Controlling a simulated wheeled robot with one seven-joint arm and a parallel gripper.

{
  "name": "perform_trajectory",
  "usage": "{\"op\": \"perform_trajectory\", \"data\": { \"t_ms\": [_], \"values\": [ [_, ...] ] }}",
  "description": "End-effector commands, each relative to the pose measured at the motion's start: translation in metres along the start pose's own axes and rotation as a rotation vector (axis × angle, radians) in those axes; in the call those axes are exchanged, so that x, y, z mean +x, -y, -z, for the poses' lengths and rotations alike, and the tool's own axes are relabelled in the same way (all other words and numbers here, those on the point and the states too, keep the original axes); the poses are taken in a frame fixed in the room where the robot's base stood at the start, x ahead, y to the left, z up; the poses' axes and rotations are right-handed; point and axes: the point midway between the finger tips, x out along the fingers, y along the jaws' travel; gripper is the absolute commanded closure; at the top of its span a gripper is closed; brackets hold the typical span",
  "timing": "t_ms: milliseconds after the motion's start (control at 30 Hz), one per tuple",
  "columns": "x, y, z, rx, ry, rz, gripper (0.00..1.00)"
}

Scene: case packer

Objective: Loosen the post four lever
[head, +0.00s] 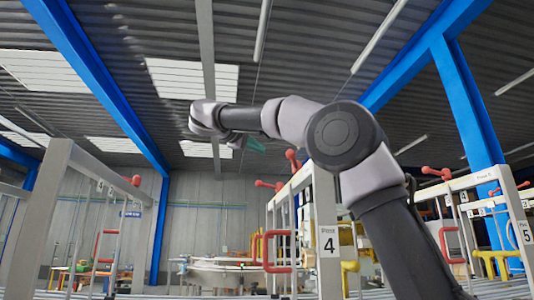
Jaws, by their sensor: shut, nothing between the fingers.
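Post four is a grey frame with a white "4" plate (328,243) on its near upright, just left of my arm. Red levers show along its top, one (292,158) near the upright and another (268,184) farther left. I cannot tell which is the task's lever or whether any is loose. My arm rises from the lower right and bends left over this frame. My gripper (257,146), with teal fingertips, is shut and empty. In the picture it is above and left of the near red lever, apparently apart from it.
The post five frame (520,225) stands right of my arm, with red levers on top. Another grey frame (50,215) is at left. A round conveyor (215,268) lies behind the gap.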

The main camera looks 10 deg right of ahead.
Motion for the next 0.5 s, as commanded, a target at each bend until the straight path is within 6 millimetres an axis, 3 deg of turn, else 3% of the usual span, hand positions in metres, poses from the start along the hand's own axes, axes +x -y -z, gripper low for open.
{"op": "perform_trajectory", "data": {
  "t_ms": [333,500],
  "values": [
    [0.077,0.000,-0.002,0.000,0.005,-0.001,1.00],
    [0.085,0.000,-0.023,0.000,0.000,0.002,1.00]
  ]
}}
